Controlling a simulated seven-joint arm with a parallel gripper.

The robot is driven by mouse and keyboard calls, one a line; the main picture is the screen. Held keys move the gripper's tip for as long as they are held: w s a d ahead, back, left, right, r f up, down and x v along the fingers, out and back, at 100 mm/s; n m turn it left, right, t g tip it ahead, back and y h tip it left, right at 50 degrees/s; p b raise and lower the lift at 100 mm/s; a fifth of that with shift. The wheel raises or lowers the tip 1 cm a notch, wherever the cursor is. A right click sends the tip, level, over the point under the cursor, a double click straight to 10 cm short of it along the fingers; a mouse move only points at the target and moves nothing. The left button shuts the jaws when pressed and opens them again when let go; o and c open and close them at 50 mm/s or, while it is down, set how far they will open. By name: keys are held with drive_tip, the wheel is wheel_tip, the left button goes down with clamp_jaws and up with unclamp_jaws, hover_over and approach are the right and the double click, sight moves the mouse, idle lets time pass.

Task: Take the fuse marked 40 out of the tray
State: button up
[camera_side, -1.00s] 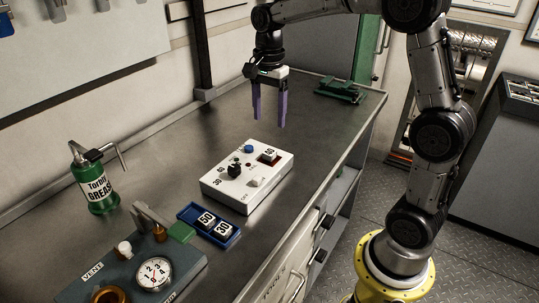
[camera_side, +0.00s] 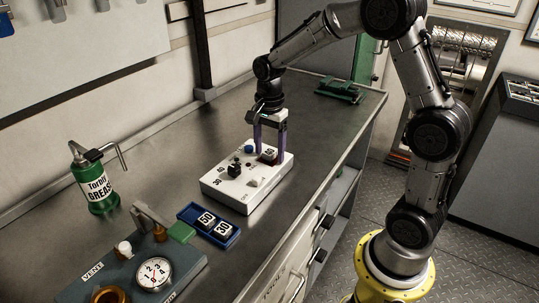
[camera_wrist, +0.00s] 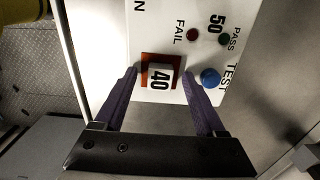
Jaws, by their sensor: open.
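The fuse marked 40 (camera_wrist: 159,77) is a pale block with black digits. It sits in the red-orange socket (camera_wrist: 146,60) of the white test box (camera_side: 237,197), not in the tray. In the side view this fuse (camera_side: 269,152) is partly covered by my fingers. The blue tray (camera_side: 235,241) holds fuses marked 50 (camera_side: 205,218) and 30 (camera_side: 223,228); its far-left end looks empty. My gripper (camera_side: 269,156) is open, its purple fingers low over the socket end of the box. In the wrist view my gripper (camera_wrist: 160,72) has one finger either side of the fuse, with gaps.
A blue TEST button (camera_wrist: 210,77) is beside one finger. Red FAIL (camera_wrist: 193,35) and green PASS (camera_wrist: 224,39) lamps are on the box. A green grease can (camera_side: 95,185) and a gauge panel (camera_side: 190,263) stand left.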

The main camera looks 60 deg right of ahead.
clamp_jaws()
drive_tip(key=shift+r, duration=0.15)
idle(0.4)
